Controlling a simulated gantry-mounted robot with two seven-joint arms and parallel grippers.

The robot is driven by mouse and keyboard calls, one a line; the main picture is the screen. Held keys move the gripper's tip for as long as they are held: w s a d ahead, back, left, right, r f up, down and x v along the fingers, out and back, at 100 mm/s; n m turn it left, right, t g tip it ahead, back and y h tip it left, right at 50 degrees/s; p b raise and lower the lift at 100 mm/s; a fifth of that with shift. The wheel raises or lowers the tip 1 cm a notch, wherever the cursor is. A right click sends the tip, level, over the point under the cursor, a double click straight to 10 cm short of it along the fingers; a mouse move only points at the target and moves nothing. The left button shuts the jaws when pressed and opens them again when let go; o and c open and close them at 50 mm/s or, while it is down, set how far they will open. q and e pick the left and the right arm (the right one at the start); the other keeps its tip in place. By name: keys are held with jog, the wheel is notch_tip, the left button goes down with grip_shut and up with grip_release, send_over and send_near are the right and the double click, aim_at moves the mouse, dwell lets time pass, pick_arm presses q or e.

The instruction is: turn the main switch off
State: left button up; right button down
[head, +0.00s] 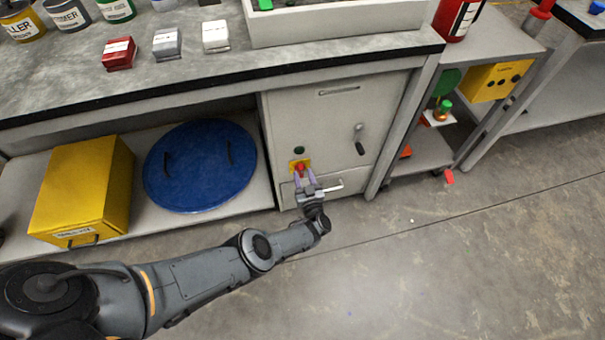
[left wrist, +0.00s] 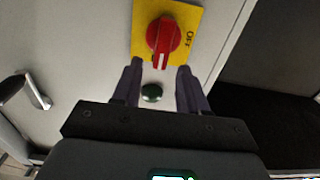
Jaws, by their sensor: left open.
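The main switch is a red rotary knob (left wrist: 163,36) on a yellow plate (left wrist: 193,22) marked OFF, on the front of a grey cabinet (head: 335,106). My right gripper is not in view.
A drawer handle (head: 326,187) sits just right of my left gripper. A crank-like handle (head: 360,140) is further right. A blue round lid (head: 200,165) and yellow box (head: 82,188) stand on the lower shelf.

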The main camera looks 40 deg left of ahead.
aim_at(301, 170)
pick_arm(q)
jog(key=shift+b+x, duration=0.35)
jog(key=shift+x, duration=0.85)
grip_shut()
